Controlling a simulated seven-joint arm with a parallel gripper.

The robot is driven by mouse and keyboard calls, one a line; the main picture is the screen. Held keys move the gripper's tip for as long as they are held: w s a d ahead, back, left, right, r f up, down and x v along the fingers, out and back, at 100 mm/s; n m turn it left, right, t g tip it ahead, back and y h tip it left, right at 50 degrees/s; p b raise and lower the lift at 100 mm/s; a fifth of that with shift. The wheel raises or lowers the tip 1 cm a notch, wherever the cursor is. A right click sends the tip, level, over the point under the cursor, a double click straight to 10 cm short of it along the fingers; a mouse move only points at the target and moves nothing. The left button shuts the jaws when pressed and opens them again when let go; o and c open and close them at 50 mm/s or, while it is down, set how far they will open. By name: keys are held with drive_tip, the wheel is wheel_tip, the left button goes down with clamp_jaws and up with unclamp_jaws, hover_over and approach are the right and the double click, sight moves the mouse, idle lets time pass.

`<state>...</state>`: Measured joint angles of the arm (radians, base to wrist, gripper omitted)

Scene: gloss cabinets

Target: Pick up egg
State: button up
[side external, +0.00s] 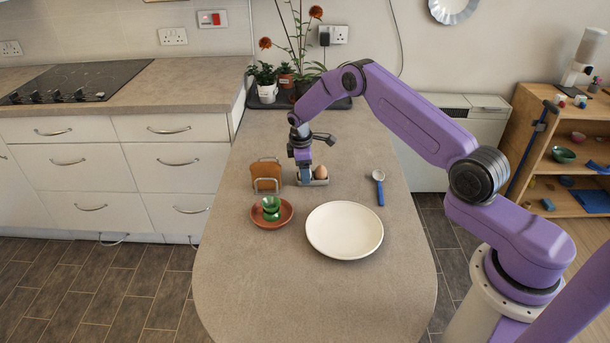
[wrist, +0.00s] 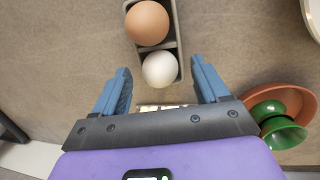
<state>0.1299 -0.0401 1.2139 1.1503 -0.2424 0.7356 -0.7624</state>
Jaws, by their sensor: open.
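A brown egg (wrist: 147,23) and a white egg (wrist: 160,69) sit side by side in a grey egg holder (wrist: 179,45) in the wrist view. In the side view the brown egg (side external: 321,171) shows in the holder (side external: 318,182), while my gripper hides the white egg. My gripper (wrist: 160,82) is open and empty, with its blue fingers apart. In the wrist view the white egg lies between and just ahead of the fingertips. In the side view my gripper (side external: 303,174) points down at the holder's left end.
An orange-brown dish (side external: 285,217) with a green egg cup (side external: 270,206) stands at the front left. A toast rack (side external: 267,175) is left of the holder. A white plate (side external: 344,230) and a blue-handled spoon (side external: 379,188) are to the right. Potted plants (side external: 265,83) stand behind.

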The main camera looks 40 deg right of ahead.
drive_tip(key=c, duration=0.8)
drive_tip(key=shift+r, duration=0.15)
drive_tip(key=shift+r, duration=0.6)
drive_tip(key=s+a+r, duration=0.2)
drive_tip(key=s+r, duration=0.9)
drive_tip(key=s, duration=0.3)
drive_tip(key=shift+r, duration=0.25)
